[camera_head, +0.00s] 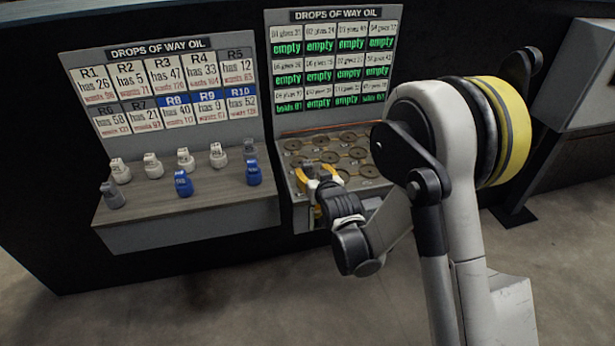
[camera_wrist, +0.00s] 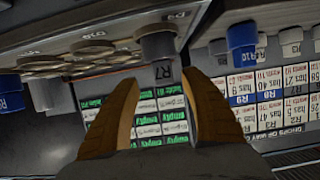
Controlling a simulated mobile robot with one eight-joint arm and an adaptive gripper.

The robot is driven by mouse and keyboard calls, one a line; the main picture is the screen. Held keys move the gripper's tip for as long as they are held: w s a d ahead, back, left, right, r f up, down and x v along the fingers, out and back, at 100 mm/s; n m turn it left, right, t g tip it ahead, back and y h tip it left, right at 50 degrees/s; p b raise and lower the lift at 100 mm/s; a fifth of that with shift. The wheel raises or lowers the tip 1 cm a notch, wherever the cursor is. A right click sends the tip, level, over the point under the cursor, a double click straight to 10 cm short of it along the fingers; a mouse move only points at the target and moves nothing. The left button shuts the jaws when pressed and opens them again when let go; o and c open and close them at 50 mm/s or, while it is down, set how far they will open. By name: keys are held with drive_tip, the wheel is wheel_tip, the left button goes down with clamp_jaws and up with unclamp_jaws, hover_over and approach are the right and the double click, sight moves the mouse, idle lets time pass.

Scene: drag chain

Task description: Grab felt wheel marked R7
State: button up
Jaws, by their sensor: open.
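The felt wheel marked R7 (camera_wrist: 157,44) is a grey, stubby cylinder with its R7 tag facing the camera in the wrist view. It stands at the tray of round seats, beyond my fingertips and between their lines. My gripper (camera_wrist: 158,80) is open, with one orange-yellow finger on each side and nothing held. In the head view my gripper (camera_head: 317,173) is over the front of the right-hand tray (camera_head: 302,225). I cannot make out R7 there; my gripper and arm cover part of that tray.
Several white, grey and blue wheels, such as a blue one (camera_head: 183,183), stand on the left shelf (camera_head: 150,205). A blue piece marked R9 (camera_wrist: 10,97) is at the left in the wrist view. Label boards (camera_head: 160,85) and (camera_head: 333,62) rise behind. Floor in front is clear.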

sight(308, 170)
drive_tip(key=x, duration=0.1)
drive_tip(key=b+x, duration=0.2)
drive_tip(key=x, duration=0.1)
drive_tip(key=shift+s+a+f, duration=0.1)
drive_tip(key=shift+a+f, duration=0.1)
drive_tip(key=shift+a, duration=0.1)
drive_tip(key=shift+w+a, duration=0.1)
drive_tip(key=shift+w, duration=0.3)
clamp_jaws()
